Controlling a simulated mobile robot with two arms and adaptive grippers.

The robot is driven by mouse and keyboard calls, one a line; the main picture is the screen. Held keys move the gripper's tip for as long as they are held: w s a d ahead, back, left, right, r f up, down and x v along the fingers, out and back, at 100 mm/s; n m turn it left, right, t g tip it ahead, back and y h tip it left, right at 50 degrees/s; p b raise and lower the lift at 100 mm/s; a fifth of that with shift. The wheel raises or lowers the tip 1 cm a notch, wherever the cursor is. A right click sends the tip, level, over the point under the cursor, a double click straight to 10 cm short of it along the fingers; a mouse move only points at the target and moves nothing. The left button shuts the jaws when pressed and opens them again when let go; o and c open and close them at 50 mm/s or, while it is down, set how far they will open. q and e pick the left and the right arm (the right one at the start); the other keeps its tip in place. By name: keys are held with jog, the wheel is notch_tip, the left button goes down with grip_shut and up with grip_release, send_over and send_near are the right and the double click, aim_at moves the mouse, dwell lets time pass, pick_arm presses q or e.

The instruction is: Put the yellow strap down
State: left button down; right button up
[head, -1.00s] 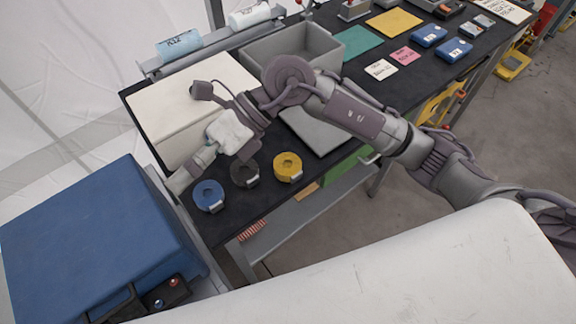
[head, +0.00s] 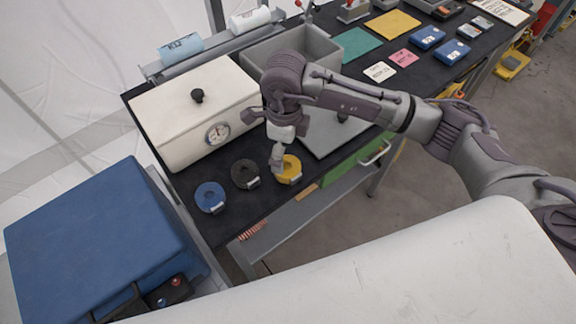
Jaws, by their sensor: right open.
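The yellow strap (head: 291,172) is a coiled roll with a pale tag, lying flat on the black table top (head: 228,221). It is at the right end of a row with a black strap roll (head: 244,174) and a blue strap roll (head: 210,197). My right gripper (head: 277,165) is open and points down at the left edge of the yellow strap, partly covering it. I cannot tell whether its fingertips touch the strap. My left gripper is not in view.
A white box with a gauge (head: 190,120) stands behind the rolls. A grey bin (head: 322,45) stands beyond it, and a grey plate (head: 325,143) lies right of the yellow strap. The table's front edge is close to the rolls.

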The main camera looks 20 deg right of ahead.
aim_at(286, 166)
jog(key=shift+f+p, duration=0.4)
jog(key=shift+f, duration=0.15)
notch_tip(286, 166, down, 4)
jog(key=shift+s+d+r+p, duration=0.1)
jog(key=shift+r+p, duration=0.1)
jog(key=shift+p, duration=0.65)
jog(key=shift+f, duration=0.45)
jog(key=shift+c, duration=0.4)
jog(key=c, duration=1.3)
jog(key=shift+r, duration=0.1)
jog(key=shift+c, duration=0.2)
